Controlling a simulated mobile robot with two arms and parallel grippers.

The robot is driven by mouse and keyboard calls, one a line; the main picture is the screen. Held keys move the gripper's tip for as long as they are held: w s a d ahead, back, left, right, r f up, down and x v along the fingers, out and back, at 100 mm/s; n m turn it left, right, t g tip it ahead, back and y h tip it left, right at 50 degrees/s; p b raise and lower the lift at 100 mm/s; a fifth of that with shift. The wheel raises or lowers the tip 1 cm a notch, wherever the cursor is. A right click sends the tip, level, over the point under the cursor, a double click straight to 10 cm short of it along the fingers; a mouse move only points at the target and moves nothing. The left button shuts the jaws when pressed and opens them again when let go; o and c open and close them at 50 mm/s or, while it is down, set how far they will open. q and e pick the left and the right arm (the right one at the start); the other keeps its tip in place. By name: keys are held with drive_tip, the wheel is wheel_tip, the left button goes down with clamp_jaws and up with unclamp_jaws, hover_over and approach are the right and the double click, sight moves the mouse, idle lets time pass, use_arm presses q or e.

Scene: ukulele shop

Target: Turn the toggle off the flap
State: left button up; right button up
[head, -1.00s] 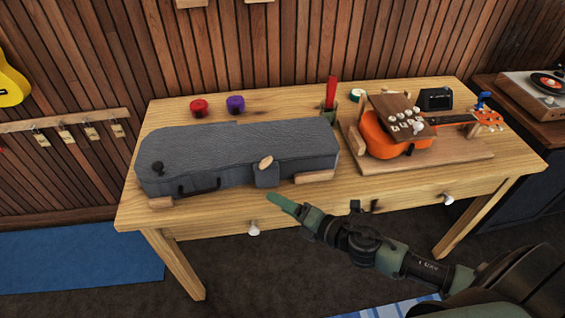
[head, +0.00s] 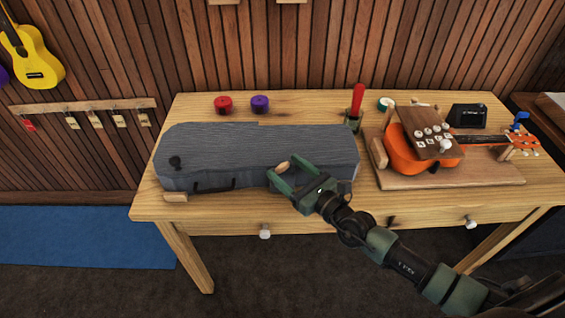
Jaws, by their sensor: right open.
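The grey ukulele case (head: 250,145) lies closed on the wooden table, with a dark handle on its front side. The small wooden toggle (head: 283,168) shows at the case's front right, between the fingertips of my right gripper (head: 287,175). The gripper is open around or just in front of the toggle; I cannot tell whether a finger touches it. The flap under the toggle is mostly hidden behind the gripper. My left gripper is not in view.
A red round tin (head: 223,104) and a purple one (head: 260,103) stand behind the case. An orange ukulele (head: 405,150) rests on a wooden board (head: 450,179) at right.

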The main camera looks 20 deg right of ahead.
drive_tip(key=shift+x, duration=1.15)
drive_tip(key=shift+c, duration=0.4)
